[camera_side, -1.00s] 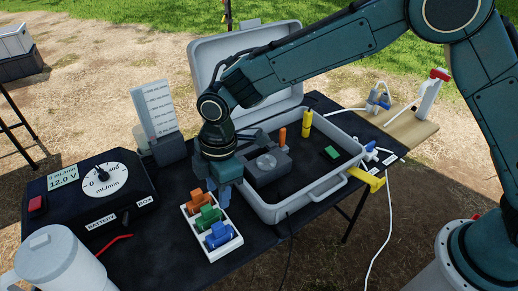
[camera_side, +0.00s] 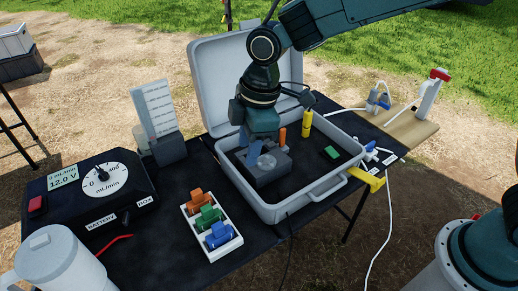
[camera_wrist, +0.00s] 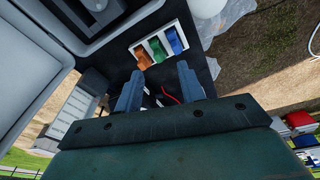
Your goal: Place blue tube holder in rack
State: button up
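The blue tube holder (camera_side: 218,236) sits in the front compartment of the white rack (camera_side: 232,246) on the black table. It also shows in the wrist view (camera_wrist: 173,41), at the right end of the rack. A green holder (camera_side: 208,216) and an orange holder (camera_side: 196,199) sit in the other compartments. My gripper (camera_side: 255,151) is over the open grey case, above the grey pump block, up and to the right of the rack. In the wrist view its two fingers (camera_wrist: 158,82) are spread apart with nothing between them.
The grey case (camera_side: 275,212) holds the pump block (camera_side: 264,172), an orange cylinder, a yellow cylinder (camera_side: 307,123) and a green block. A battery box (camera_side: 115,190) and a white jug (camera_side: 60,265) stand at left. The table around the rack's left side is mostly clear.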

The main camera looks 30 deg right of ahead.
jog(key=s+d+r+m+t, duration=0.1)
jog(key=s+d+r+m, duration=0.3)
jog(key=d+r, duration=0.3)
jog(key=s+d+r+m+t, duration=0.1)
jog(key=s+d+r+m, duration=0.3)
jog(key=d, duration=0.5)
jog(key=s+d+m+t+h, duration=0.1)
jog(key=s+d+m, duration=0.5)
jog(key=s, duration=0.9)
jog(key=d+t, duration=0.1)
jog(key=d, duration=0.2)
jog(key=shift+s+d+r+m+t+h, duration=0.25)
jog(key=shift+d+m+t+h, duration=0.05)
jog(key=shift+m, duration=0.1)
